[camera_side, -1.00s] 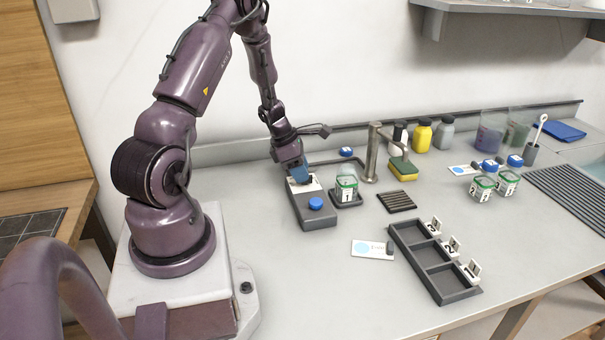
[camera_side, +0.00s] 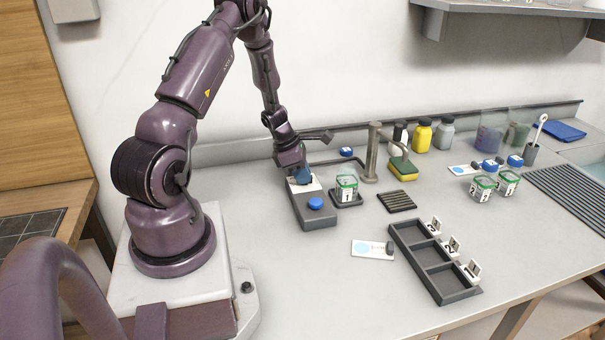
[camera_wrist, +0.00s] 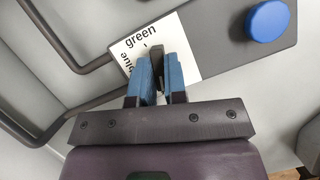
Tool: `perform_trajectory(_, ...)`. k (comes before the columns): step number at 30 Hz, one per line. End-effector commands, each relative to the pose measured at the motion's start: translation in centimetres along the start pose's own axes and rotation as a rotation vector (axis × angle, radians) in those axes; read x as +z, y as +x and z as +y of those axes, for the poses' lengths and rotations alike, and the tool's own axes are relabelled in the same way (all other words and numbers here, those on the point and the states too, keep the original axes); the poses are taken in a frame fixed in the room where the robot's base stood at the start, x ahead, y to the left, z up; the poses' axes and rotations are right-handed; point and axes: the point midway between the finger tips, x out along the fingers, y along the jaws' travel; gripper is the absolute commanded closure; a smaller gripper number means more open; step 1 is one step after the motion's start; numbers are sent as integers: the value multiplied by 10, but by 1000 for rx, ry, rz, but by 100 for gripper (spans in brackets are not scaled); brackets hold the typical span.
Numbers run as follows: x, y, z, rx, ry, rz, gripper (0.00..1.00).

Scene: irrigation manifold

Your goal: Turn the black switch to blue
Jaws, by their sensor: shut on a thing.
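The black switch (camera_wrist: 155,58) stands on a white label plate (camera_wrist: 186,36) marked "green" and "blue" in the wrist view. Its upper end is near the mark under "green"; the word "blue" is to its left, partly covered by a finger. My gripper (camera_wrist: 158,72) is shut on the switch, one blue finger on each side. In the side view my gripper (camera_side: 301,178) is low over the back end of the grey control box (camera_side: 312,219), and its fingers hide the switch.
A blue button (camera_side: 315,203) sits on the box's front end. A green-lidded jar (camera_side: 347,187) stands close to its right, with a metal spout (camera_side: 373,152) behind. A card (camera_side: 368,249) and a dark compartment tray (camera_side: 417,262) lie in front to the right.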

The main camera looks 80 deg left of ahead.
Motion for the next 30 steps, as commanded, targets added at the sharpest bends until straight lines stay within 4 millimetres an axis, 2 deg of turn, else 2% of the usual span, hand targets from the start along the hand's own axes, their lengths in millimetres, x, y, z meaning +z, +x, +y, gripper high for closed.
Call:
perform_trajectory(11,0,0,2,-89,220,0,100)
perform_trajectory(30,2,0,4,-324,783,0,100)
